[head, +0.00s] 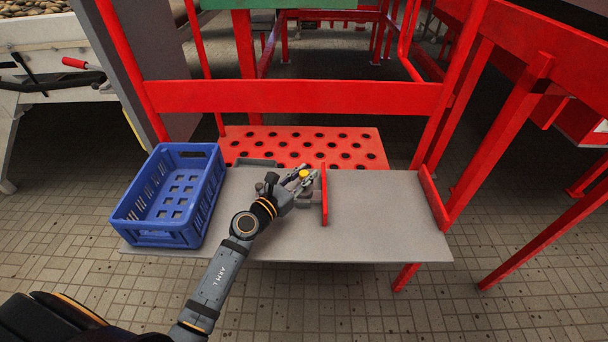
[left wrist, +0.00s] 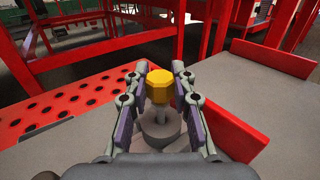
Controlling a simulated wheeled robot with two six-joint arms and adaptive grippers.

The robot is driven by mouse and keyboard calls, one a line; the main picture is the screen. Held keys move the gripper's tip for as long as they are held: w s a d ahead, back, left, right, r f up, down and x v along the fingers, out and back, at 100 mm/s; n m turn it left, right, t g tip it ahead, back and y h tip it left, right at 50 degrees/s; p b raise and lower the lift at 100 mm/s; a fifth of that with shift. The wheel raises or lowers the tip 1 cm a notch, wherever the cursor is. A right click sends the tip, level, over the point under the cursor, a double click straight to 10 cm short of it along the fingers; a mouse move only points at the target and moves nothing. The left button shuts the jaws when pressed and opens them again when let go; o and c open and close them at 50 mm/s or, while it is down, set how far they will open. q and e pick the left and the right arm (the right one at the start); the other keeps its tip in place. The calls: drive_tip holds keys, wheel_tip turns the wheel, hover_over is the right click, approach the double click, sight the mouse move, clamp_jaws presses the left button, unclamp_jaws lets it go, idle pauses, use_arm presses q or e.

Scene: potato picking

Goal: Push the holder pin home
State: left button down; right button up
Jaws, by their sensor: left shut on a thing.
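The holder pin has a yellow knob (head: 305,173) and stands over the grey table, left of an upright red plate (head: 324,196). In the left wrist view the yellow knob (left wrist: 160,86) sits between the fingers, above a round grey base (left wrist: 158,135). A thin grey stem shows between knob and base. My left gripper (head: 300,178) comes in from the lower left and is shut on the knob. Its fingers (left wrist: 159,88) flank the knob on both sides in the left wrist view. How deep the stem sits is hidden. My right gripper is in neither view.
An empty blue crate (head: 175,236) stands at the table's left end. The grey table (head: 380,215) is clear right of the red plate. A red perforated panel (head: 350,140) lies behind, under a red crossbar (head: 290,97). Red posts stand at right.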

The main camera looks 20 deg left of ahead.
use_arm(q)
drive_tip(key=shift+f+b, duration=1.25)
drive_tip(key=shift+f, duration=0.15)
drive_tip(key=c, duration=1)
unclamp_jaws()
drive_tip(key=shift+r, duration=0.1)
drive_tip(key=shift+c, duration=0.2)
drive_tip(key=shift+s+a, duration=0.2)
drive_tip(key=shift+s, duration=0.2)
drive_tip(key=v, duration=0.6)
drive_tip(key=shift+s+a, duration=0.15)
drive_tip(key=shift+s, duration=0.15)
